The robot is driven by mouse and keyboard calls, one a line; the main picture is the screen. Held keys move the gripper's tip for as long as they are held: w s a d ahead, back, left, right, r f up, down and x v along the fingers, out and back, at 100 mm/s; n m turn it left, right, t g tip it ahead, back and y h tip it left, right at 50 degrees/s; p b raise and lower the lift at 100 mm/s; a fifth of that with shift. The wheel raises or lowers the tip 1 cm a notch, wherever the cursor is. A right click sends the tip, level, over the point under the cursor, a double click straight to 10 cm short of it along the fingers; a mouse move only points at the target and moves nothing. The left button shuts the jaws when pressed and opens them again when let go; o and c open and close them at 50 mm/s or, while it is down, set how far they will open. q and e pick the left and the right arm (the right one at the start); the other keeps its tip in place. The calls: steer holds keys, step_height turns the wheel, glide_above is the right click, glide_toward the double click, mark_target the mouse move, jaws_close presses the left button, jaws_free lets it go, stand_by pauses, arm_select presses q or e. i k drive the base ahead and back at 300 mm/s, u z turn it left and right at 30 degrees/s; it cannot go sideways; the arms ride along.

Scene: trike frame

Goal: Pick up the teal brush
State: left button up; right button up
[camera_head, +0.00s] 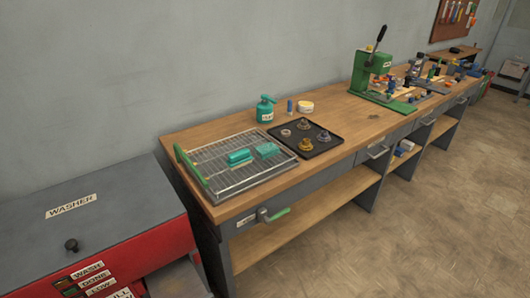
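Two teal block-like things lie on the wire rack (222,182) at the near left end of the workbench. The left teal thing (239,157) looks layered, with a darker top over a lighter lower part, and may be the teal brush. The right teal thing (267,149) is a flatter block close beside it. At this size I cannot tell for sure which is the brush. Neither of my grippers is in view.
A black tray (333,146) with several small round parts sits right of the rack. A teal can (265,109) stands behind it. The green press (373,72) stands farther along the wooden bench. The washer (90,215) is at left; floor (430,220) at right is clear.

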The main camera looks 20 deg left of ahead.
mark_target(237, 160)
steer(key=z, duration=0.25)
steer(key=i, duration=0.8)
steer(key=u, duration=2.05)
